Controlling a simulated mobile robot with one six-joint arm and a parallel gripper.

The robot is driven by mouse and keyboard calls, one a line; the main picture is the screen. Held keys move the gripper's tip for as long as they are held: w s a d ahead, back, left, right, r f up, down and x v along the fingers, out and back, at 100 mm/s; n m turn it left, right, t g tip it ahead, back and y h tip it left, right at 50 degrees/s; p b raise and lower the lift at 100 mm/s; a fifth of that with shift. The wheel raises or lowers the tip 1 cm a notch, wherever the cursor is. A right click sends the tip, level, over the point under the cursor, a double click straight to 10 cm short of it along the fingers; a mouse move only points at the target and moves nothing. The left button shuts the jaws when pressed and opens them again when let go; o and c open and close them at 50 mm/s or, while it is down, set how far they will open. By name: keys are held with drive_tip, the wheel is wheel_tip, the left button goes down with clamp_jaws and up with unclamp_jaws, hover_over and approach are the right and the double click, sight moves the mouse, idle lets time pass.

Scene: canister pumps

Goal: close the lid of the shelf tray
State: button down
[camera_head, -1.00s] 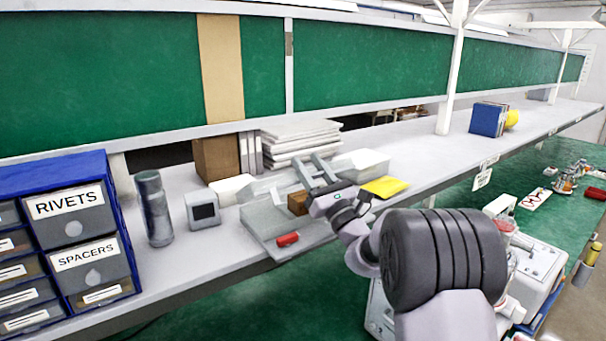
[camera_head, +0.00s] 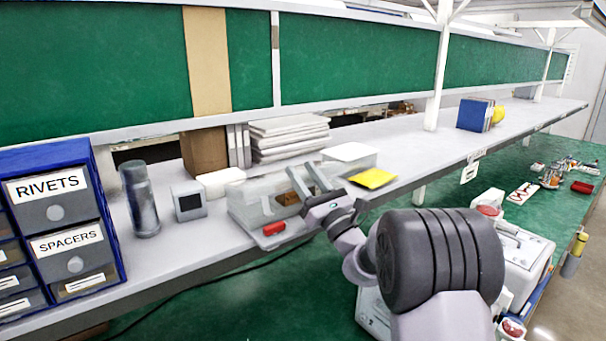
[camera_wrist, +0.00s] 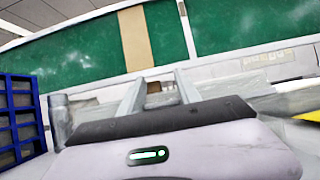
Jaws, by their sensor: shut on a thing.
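The shelf tray (camera_head: 250,213) is a pale, see-through box on the grey shelf, left of my gripper. A red piece (camera_head: 273,229) shows at its front edge. A small brown block (camera_head: 288,198) shows beside my fingers, and a brown patch also shows between them in the wrist view. My gripper (camera_head: 300,168) reaches over the tray's right side from the front. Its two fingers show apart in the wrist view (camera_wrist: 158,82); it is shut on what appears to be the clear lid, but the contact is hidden. The lid's exact angle is hard to tell.
A grey square device (camera_head: 189,201) and a steel cylinder (camera_head: 140,200) stand left of the tray. White stacked items (camera_head: 290,138) stand behind it. A yellow pad (camera_head: 372,178) and a white-topped box (camera_head: 349,154) lie right. The shelf farther right has free room.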

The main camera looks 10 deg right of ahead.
drive_tip(key=shift+f, duration=0.1)
drive_tip(key=c, duration=0.8)
unclamp_jaws()
drive_tip(key=shift+c, duration=0.2)
drive_tip(key=shift+s, duration=0.15)
drive_tip(key=b+v, duration=0.3)
drive_tip(key=v, duration=1.4)
drive_tip(key=shift+f, duration=0.1)
